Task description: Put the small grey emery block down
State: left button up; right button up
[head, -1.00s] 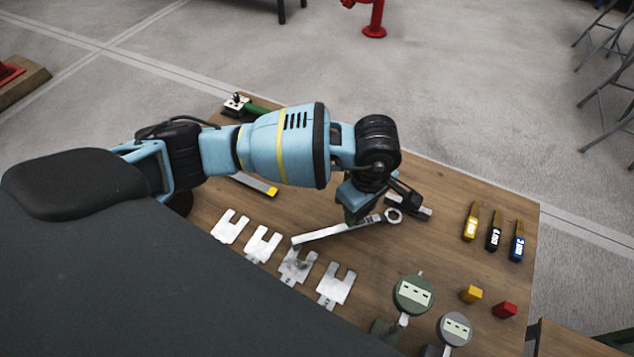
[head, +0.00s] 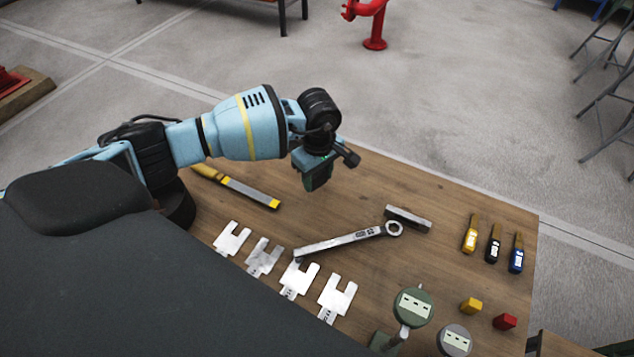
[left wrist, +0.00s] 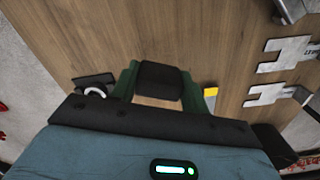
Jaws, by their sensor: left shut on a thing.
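My left gripper (head: 316,183) is above the wooden table, pointing down, left of the wrench and up from it in the head view. In the left wrist view its green fingers (left wrist: 160,88) are shut on a small dark grey block, the emery block (left wrist: 160,78). Bare wood shows beyond the block. In the head view the held block cannot be told clearly from the dark fingers. The gap beneath it cannot be judged exactly. My right gripper is not in view.
A ring-ended wrench (head: 345,241) lies mid-table, with a grey bar (head: 408,218) beside its ring. Several slotted shims (head: 263,257) line the front. A yellow-tipped tool (head: 250,193) lies left. Gauges (head: 413,304) and coloured pieces (head: 470,306) stand at right. Wood is bare behind the wrench.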

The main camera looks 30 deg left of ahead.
aim_at(317, 185)
pick_arm(q)
jog(key=shift+a, duration=0.2)
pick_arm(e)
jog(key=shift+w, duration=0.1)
pick_arm(q)
jog(key=shift+f, duration=0.1)
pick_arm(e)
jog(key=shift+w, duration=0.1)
pick_arm(q)
jog(key=shift+f, duration=0.35)
notch_tip(317, 185, down, 3)
jog(key=shift+r, duration=0.15)
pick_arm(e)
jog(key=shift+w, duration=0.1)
pick_arm(q)
jog(key=o, duration=1)
jog(key=shift+c, duration=0.2)
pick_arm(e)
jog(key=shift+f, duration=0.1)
